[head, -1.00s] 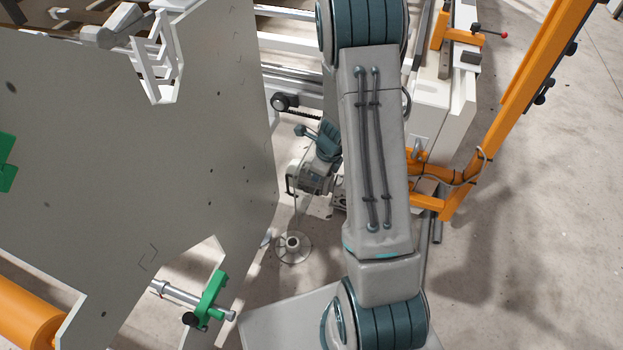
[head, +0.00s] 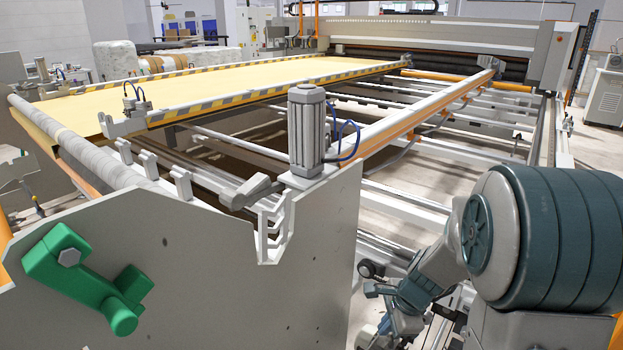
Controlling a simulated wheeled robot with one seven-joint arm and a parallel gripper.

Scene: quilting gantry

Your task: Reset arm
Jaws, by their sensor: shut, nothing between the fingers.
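My arm reaches in from the right edge of the head view, with a large teal and grey joint close to the camera. Its far links fold down and away to a small grey and teal wrist. My gripper (head: 372,337) is low at the bottom edge, partly cut off, beside the machine's near end plate (head: 320,290). It is shut and holds nothing that I can see. Its fingertips are too small and cropped to make out well.
The quilting gantry fills the view, with a yellow sheet (head: 240,88) on its bed. A grey motor (head: 307,130) stands on the near end of a long rail (head: 415,115). A green clamp (head: 85,275) sits on the end plate. Bare floor (head: 598,150) lies at the right.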

